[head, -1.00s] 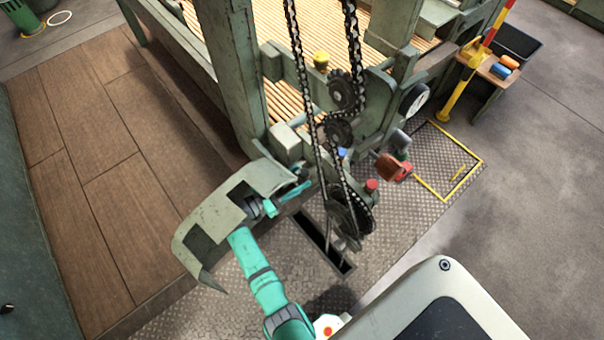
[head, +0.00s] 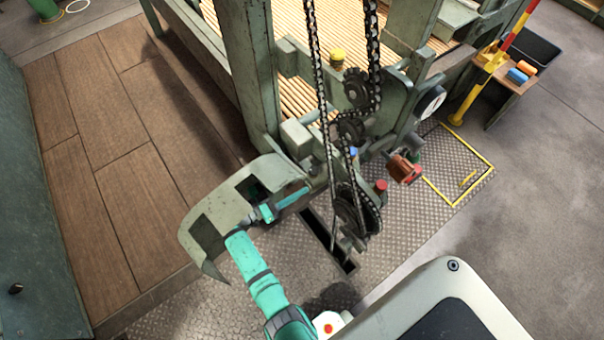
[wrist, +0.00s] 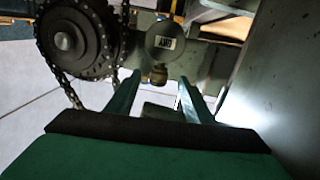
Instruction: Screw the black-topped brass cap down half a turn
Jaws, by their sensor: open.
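My gripper (head: 296,196) reaches in beside the curved grey-green guard, pointing toward the machine's chain side. In the wrist view its two teal fingers (wrist: 162,92) are open, with a gap between their tips. A small brass fitting (wrist: 156,76) shows in that gap, ahead of the tips and nearer the left finger; I cannot see it held. It hangs just under a round grey disc with a small label (wrist: 165,42). I cannot make out a black top on it. In the head view I cannot pick out this brass piece.
A dark chain wheel (wrist: 75,40) with its chain is close left of the fingers; a grey panel (wrist: 275,75) is close on the right. Yellow (head: 337,55), blue (head: 353,152) and red (head: 381,186) caps sit on the machine.

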